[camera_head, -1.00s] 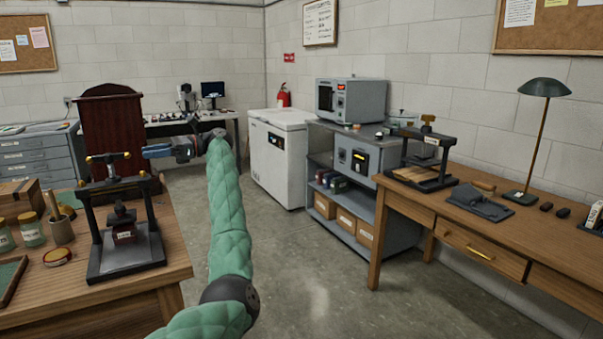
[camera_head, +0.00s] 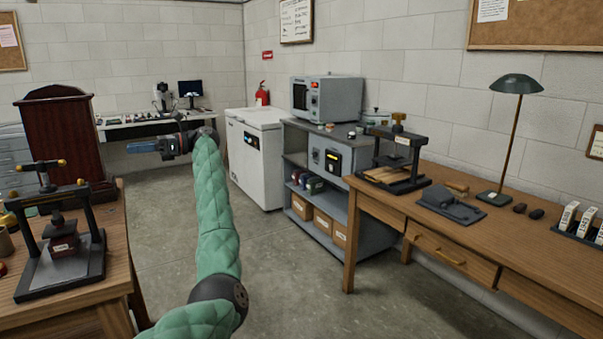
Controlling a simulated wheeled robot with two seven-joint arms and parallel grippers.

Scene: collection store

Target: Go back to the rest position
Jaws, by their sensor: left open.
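My left arm comes up from the bottom, in a green padded sleeve. Its gripper (camera_head: 142,147) points left in front of the far bench, at the right of the dark wooden cabinet. It is open, and I see nothing held in it. The gripper is small in the view and its fingertips are hard to make out. My right gripper is not in view.
A wooden table (camera_head: 125,289) with a small press (camera_head: 62,247) stands at left. A wooden desk (camera_head: 575,276) with another press (camera_head: 398,158) and a lamp (camera_head: 516,84) runs along the right. A white freezer (camera_head: 250,156) and grey shelf stand behind. The middle floor is clear.

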